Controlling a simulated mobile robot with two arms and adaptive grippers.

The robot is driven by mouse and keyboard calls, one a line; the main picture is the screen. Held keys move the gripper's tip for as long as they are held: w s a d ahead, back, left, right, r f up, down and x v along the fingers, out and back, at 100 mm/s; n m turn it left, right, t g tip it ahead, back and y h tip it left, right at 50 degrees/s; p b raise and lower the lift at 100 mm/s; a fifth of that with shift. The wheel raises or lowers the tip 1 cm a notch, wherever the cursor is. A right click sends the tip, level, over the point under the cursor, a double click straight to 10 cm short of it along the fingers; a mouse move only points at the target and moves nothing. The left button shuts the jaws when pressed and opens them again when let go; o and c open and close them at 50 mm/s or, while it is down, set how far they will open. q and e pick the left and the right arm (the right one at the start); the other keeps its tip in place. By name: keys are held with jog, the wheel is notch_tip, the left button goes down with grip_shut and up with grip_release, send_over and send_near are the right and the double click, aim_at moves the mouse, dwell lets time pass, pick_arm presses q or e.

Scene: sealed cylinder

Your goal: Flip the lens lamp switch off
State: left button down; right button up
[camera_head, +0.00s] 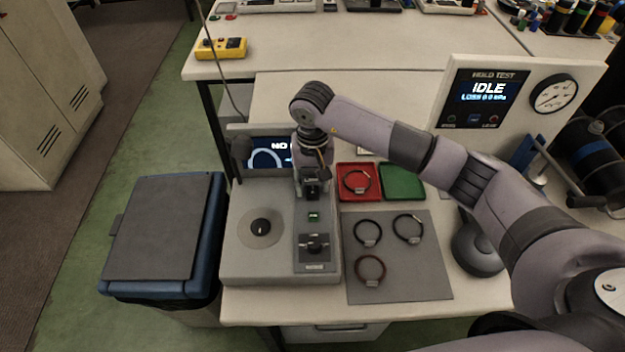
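I cannot tell for sure which part is the lens lamp switch. A grey bench device (240,262) at the table's front left has a panel strip with a small lit green indicator (313,217) and a dark switch or knob (314,246) above a label too small to read. My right gripper (312,192) points down over the rear of that strip, behind the green indicator. Its fingers are small and dark, so whether they are open or shut is unclear. My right arm hides part of the device's screen (268,152). My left gripper is out of view.
A dark round base (477,250) stands partly behind my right arm. Several banded watch-like items lie on a grey mat (425,285) and a red tray (343,193). A green tray (402,182) is empty. A hold-test panel (450,80) reads IDLE. A blue bin (165,230) stands left.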

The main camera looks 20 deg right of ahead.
grip_shut()
dwell(0.3)
jog(key=t+b, duration=0.1)
jog(key=b, duration=0.2)
jog(key=t+b, duration=0.2)
jog(key=b, duration=0.1)
jog(key=shift+s+a+f+h+b, duration=0.2)
jog(key=shift+s+h+b, duration=0.1)
jog(key=shift+s+h, duration=0.1)
jog(key=shift+r+t+b, duration=0.2)
jog(key=shift+t+b, duration=0.1)
jog(key=shift+b, duration=0.1)
grip_release()
